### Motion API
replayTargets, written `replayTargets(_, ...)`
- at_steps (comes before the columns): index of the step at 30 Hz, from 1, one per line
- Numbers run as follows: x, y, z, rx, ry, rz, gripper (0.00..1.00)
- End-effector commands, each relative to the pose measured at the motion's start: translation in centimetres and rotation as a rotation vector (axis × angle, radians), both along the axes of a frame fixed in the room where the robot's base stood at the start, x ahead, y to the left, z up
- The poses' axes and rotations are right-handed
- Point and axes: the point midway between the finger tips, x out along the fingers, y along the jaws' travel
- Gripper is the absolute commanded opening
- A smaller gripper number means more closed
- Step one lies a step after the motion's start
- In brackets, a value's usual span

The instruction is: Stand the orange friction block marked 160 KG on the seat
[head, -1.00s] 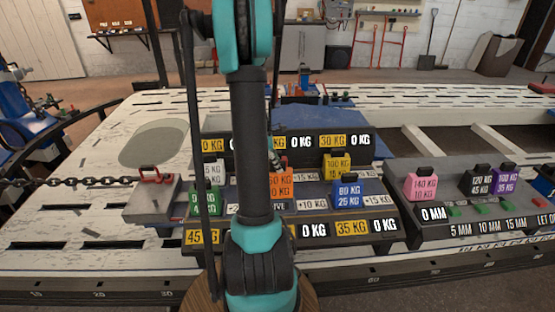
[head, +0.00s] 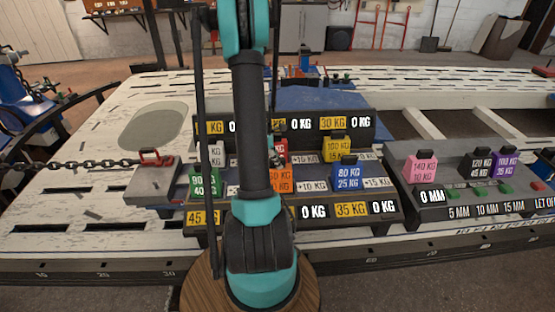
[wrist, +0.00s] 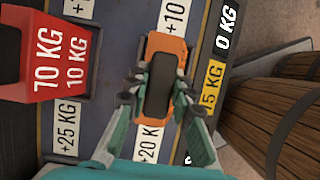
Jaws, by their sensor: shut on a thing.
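The orange block (wrist: 165,43) has a black handle and is between my gripper's fingers (wrist: 159,88) in the wrist view. My gripper is shut on this handle. In the head view the orange block (head: 284,182) shows beside my arm, which covers part of its marking; I read "60 KG". It is in the front row of the label rack (head: 228,216), between the +20 and +10 labels. I cannot tell whether its base touches the rack. No place is clearly marked as the seat. My gripper is mostly hidden behind my arm in the head view.
A red block (wrist: 60,58) marked 70 KG stands close by. The rack also holds a green block (head: 203,182), a blue block (head: 348,175) and a yellow block (head: 337,147). A panel at right holds a pink block (head: 421,169). A chain (head: 75,165) runs left.

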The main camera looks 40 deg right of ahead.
Motion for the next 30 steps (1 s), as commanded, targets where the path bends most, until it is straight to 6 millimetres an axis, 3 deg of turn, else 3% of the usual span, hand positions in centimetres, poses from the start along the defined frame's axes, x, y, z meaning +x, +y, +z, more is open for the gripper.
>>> replayTargets(7, 0.0, 0.0, 0.0, -0.001, 0.001, 0.0, 0.0)
replayTargets(8, 0.0, 0.0, 0.0, -0.001, 0.001, 0.0, 0.24)
replayTargets(14, 0.0, 0.0, 0.0, 0.0, 0.0, 0.0, 0.47)
replayTargets(23, 0.0, 0.0, 0.0, 0.0, 0.0, 0.0, 0.47)
replayTargets(30, 0.5, 0.8, 2.3, 0.0, 0.0, 0.002, 0.47)
